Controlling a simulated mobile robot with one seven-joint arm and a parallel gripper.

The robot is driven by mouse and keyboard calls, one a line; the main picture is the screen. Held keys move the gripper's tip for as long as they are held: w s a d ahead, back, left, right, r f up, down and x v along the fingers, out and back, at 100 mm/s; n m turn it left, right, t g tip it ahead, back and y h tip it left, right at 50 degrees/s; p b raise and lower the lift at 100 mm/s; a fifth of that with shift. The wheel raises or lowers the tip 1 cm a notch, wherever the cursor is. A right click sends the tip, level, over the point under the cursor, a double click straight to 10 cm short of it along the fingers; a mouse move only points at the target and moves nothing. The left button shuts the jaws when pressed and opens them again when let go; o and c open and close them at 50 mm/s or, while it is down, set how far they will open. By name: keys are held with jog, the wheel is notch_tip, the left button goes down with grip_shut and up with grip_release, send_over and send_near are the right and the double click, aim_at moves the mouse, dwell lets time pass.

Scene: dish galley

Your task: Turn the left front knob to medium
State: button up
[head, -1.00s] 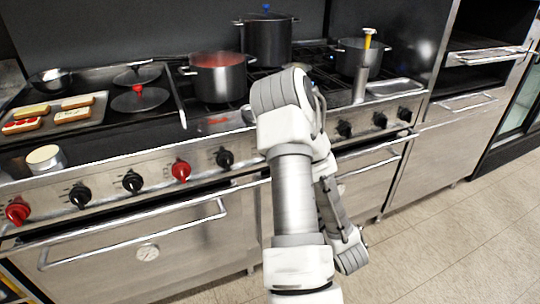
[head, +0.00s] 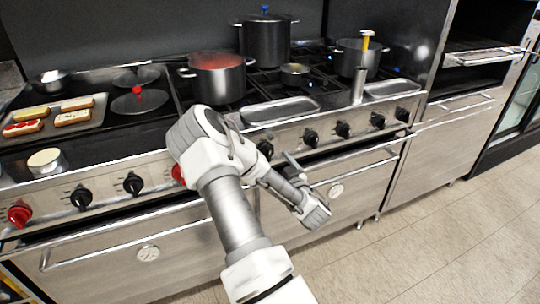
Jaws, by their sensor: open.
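A row of knobs runs along the front of the range (head: 108,172). At the left are a red knob (head: 19,214) and two black knobs (head: 81,197) (head: 133,183). A second red knob (head: 178,173) is partly covered by my arm. Several black knobs (head: 310,137) continue to the right, one (head: 265,148) close beside my arm. The black knob between these and the second red one is hidden behind my arm. No label shows which is the left front knob, and settings are too small to read.
A pot of red food (head: 218,82), a tall dark pot (head: 266,45), a small pan (head: 295,74) and a pot with a yellow-handled tool (head: 352,62) stand on the burners. A food tray (head: 97,112) lies left. Oven handles (head: 140,236) project below; floor (head: 430,225) is clear at right.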

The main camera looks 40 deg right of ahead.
aim_at(270, 154)
jog(key=shift+x, duration=1.8)
jog(key=c, duration=1.4)
jog(key=shift+o, duration=0.2)
